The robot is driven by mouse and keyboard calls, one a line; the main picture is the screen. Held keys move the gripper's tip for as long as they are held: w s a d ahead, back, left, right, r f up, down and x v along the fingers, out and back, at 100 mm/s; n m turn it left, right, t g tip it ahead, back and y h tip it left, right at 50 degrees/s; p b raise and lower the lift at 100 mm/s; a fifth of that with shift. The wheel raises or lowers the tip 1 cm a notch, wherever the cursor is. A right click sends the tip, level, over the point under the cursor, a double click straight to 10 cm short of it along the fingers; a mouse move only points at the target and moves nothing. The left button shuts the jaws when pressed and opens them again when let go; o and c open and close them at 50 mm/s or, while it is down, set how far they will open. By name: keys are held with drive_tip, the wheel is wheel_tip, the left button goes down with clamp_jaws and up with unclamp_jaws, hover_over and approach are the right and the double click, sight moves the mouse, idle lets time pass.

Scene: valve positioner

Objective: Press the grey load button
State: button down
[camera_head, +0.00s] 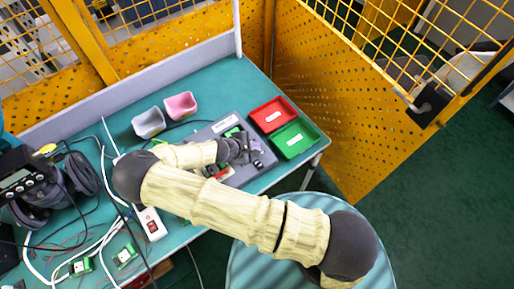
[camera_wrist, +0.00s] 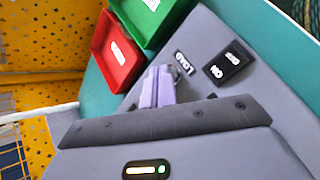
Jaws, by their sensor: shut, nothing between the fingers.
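The grey control panel (camera_wrist: 205,32) lies on the table, and it also shows in the head view (camera_head: 238,178). A white LOAD label (camera_wrist: 184,63) is printed on it. My gripper (camera_wrist: 158,76) has pale purple fingers, shut together and empty, pointing at the panel just beside the label. In the head view my gripper (camera_head: 255,146) is over the panel's right part. The grey load button itself cannot be made out; the fingers probably cover it. I cannot tell whether the fingertips touch the panel.
A black ON/OFF switch (camera_wrist: 231,62) is right of the label. A red tray (camera_head: 273,114) and a green tray (camera_head: 295,138) stand right of the panel. Grey (camera_head: 148,122) and pink (camera_head: 180,106) bins stand behind. Cables and a power strip (camera_head: 151,223) lie left.

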drive_tip(key=shift+f, duration=0.15)
idle(0.4)
drive_tip(key=shift+r+p, duration=0.5)
drive_tip(key=shift+r, duration=0.3)
wheel_tip(320, 180, up, 5)
drive_tip(key=p, duration=0.3)
drive_tip(key=shift+d, duration=0.1)
idle(0.8)
